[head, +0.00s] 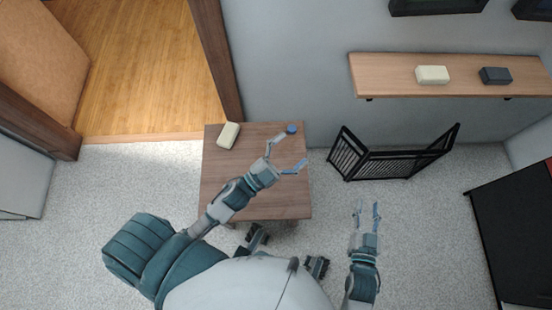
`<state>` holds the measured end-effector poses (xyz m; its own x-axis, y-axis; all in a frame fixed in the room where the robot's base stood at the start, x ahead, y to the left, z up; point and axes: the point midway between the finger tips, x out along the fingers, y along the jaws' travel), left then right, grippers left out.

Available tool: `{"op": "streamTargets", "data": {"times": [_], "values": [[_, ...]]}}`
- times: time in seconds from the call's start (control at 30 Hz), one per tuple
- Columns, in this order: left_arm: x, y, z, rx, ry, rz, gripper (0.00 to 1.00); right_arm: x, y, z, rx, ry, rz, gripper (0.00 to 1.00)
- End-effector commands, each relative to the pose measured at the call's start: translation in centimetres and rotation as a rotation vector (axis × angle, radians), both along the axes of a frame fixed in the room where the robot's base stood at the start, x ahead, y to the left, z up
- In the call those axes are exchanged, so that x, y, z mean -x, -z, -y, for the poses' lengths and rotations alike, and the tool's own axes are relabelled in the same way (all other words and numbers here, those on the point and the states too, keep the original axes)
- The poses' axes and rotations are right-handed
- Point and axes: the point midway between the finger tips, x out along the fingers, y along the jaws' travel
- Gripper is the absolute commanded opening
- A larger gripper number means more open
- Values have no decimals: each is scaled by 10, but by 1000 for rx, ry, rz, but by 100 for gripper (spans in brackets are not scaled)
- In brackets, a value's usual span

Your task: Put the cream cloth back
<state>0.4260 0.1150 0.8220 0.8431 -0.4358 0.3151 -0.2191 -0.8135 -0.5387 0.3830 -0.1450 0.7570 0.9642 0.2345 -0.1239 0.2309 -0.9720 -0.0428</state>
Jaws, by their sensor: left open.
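A cream folded cloth-like block (228,135) lies at the back left corner of the small brown wooden table (222,185). A similar cream block (432,75) lies on the wall shelf; I cannot tell from the picture which is the cloth. My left gripper (288,154) is open and empty above the table, to the right of the table's cream block and apart from it. My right gripper (366,209) shows its fingers apart with nothing between them, to the right of the table.
A small blue object (291,129) is at the table's back edge, close to my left fingertips. A dark block (495,76) sits on the wooden shelf (385,75). A black folding screen (390,162) stands below the shelf. Carpet is clear left of the table.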

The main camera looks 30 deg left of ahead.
Motion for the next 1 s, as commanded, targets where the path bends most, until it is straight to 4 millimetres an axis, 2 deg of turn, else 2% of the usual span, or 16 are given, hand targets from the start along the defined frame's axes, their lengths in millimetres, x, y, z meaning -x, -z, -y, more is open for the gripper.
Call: {"op": "streamTargets", "data": {"times": [0.03,0.1,0.2,0.3,1.0], "values": [[7,12,-14,129,-70,-151,92,0,0,0,0,0,1,40],[17,31,-25,267,-128,-336,92,0,0,0,0,0,1,40],[33,52,-30,390,-160,-521,92,0,0,0,0,0,1,40],[42,62,-28,443,-166,-612,92,0,0,0,0,0,1,40],[43,65,-28,453,-164,-630,92,2,2,1,5,-1,-5,40]]}}
